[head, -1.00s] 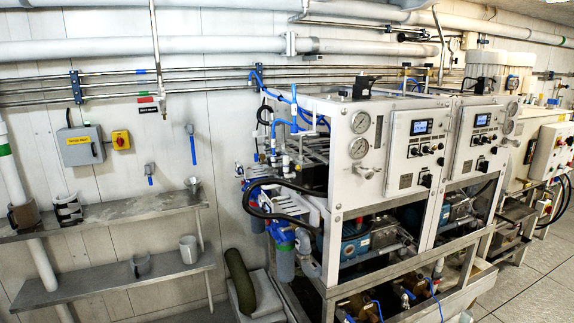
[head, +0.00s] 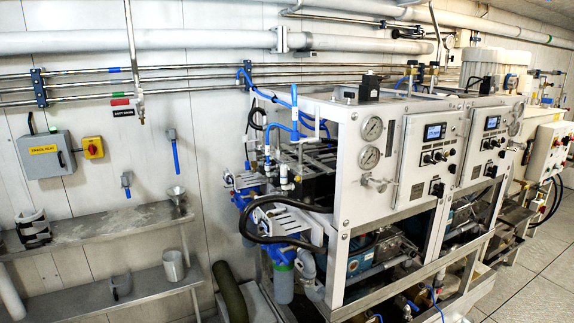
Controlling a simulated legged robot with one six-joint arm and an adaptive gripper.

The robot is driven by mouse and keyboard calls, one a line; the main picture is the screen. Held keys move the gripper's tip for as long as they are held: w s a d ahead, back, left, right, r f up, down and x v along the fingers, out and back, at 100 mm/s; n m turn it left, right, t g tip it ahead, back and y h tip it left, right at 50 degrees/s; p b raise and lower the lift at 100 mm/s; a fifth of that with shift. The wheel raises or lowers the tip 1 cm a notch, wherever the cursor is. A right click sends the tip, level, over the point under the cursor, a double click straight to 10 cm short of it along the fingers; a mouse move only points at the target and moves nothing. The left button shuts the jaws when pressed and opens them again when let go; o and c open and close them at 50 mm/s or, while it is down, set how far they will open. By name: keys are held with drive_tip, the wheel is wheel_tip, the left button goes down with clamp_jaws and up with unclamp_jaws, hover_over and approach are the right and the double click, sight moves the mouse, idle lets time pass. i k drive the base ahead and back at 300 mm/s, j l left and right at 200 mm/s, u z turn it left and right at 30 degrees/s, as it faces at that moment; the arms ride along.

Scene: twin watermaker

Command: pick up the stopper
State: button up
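I cannot pick out a stopper for certain in the head view. Small items stand on two wall shelves at the left. The upper shelf (head: 100,226) holds a dark and white cup-like piece (head: 33,229) at the left and a grey metal funnel (head: 177,196) at its right end. The lower shelf (head: 85,303) holds a white cup (head: 173,266) and a greyish cup-like piece (head: 120,287). My gripper and arm do not show in this view.
The large white watermaker frame (head: 390,190) with gauges, panels and hoses fills the middle and right. A dark green cylinder (head: 229,291) leans beside the shelves. A grey box (head: 44,155) is on the wall. Open tiled floor (head: 530,285) lies at the right.

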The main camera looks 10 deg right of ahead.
sight(283, 169)
drive_tip(key=i+j+z, duration=0.5)
drive_tip(key=i+j, duration=0.65)
drive_tip(key=i, duration=0.15)
